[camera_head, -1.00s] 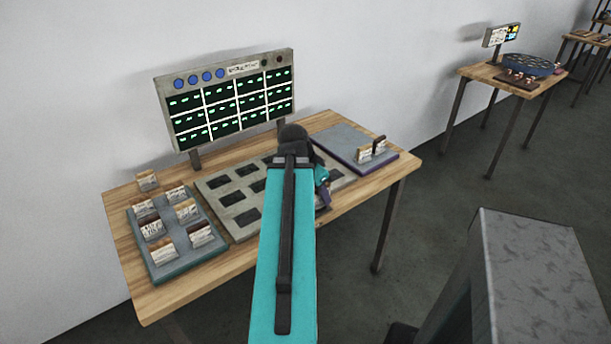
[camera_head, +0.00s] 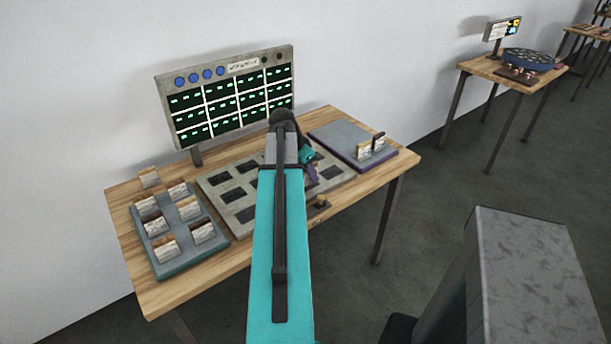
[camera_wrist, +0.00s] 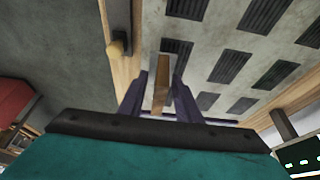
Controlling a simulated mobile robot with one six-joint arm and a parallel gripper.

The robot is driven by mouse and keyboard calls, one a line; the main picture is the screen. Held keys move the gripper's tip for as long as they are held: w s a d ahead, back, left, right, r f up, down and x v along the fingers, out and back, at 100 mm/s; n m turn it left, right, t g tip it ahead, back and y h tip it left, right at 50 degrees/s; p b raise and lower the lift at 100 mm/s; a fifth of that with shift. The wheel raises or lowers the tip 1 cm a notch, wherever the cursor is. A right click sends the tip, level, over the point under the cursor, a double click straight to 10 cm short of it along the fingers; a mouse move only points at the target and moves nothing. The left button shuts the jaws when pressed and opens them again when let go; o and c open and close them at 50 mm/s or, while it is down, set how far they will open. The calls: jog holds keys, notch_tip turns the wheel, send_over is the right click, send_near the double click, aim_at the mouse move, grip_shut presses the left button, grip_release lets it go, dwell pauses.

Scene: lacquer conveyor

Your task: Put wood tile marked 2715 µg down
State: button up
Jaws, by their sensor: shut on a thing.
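My gripper (camera_wrist: 165,95) is shut on a thin wood tile (camera_wrist: 161,97), which stands on edge between the purple fingers in the wrist view. Its marking cannot be read. In the head view the gripper (camera_head: 311,172) is over the right part of a grey panel (camera_head: 238,187) with dark rectangular recesses, and my arm hides part of the panel. The tile is hidden there. In the wrist view the panel (camera_wrist: 215,62) with its recesses lies beyond the tile. I cannot tell whether the tile touches it.
A grey-green tray (camera_head: 178,268) with several tiles is at the left of the wooden table (camera_head: 222,275). A purple-edged tray (camera_head: 340,140) with two tiles is at the right. A display board (camera_head: 228,98) stands behind. A brass knob (camera_head: 321,202) is at the panel's front edge.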

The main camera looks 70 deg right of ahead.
aim_at(306, 175)
jog(key=shift+w+d, duration=0.8)
jog(key=shift+d, duration=0.2)
jog(key=shift+f+p, duration=0.2)
jog(key=shift+p, duration=0.1)
jog(key=shift+f+p, duration=0.6)
jog(key=shift+f, duration=1)
jog(key=shift+f, duration=0.2)
jog(key=o, duration=1.2)
jog(key=shift+a+r, duration=0.1)
jog(key=shift+r, duration=0.2)
jog(key=shift+b+v, duration=1.15)
jog(key=shift+v, duration=4.75)
